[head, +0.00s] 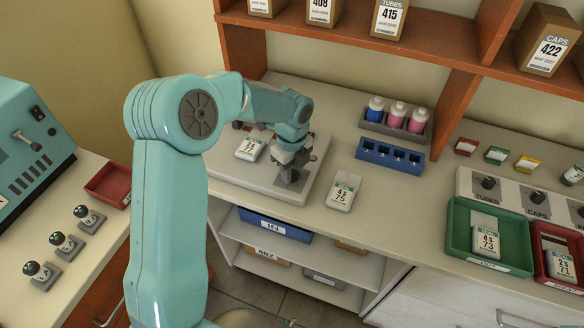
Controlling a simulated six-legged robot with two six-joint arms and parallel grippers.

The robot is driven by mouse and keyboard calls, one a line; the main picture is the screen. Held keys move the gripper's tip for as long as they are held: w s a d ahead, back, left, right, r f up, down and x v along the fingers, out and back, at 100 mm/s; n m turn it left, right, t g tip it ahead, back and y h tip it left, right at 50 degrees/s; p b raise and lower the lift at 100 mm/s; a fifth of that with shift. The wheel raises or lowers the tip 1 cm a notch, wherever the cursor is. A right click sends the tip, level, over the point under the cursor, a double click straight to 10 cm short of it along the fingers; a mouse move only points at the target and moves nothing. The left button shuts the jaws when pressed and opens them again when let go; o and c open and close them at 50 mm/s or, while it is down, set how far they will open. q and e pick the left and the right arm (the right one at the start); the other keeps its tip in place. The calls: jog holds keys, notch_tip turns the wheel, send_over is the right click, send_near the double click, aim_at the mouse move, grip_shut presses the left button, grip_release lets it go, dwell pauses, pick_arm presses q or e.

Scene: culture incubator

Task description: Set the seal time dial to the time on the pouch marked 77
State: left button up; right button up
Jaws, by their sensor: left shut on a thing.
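My left gripper (291,165) reaches down over the right part of a pale flat device (230,181) on the counter. It is shut on a small dial there, which the fingers mostly hide, so its setting cannot be read. A white pouch (250,149) with a green-topped label lies on the device, left of the gripper; its number is too small to read surely. Another pouch, reading 4 s and 75 (342,193), lies on the counter to the right. My right gripper is not in view.
A green tray (512,262) holds pouch 73 (486,238); a red tray (548,231) holds another pouch. Behind them is a panel with TUBES and CAPS knobs (488,183). A blue rack (390,154) and a bottle holder (394,125) stand behind. Boxes fill the upper shelf.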

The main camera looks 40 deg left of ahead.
pick_arm(q)
jog(key=shift+w+a+r, duration=0.1)
jog(key=shift+w+r, duration=0.05)
jog(key=shift+r, duration=0.1)
dwell(0.3)
jog(key=o, duration=1)
jog(key=shift+o, duration=0.3)
jog(key=shift+f, duration=0.1)
notch_tip(320, 180, up, 16)
jog(key=shift+r, duration=0.2)
jog(key=shift+s, duration=0.2)
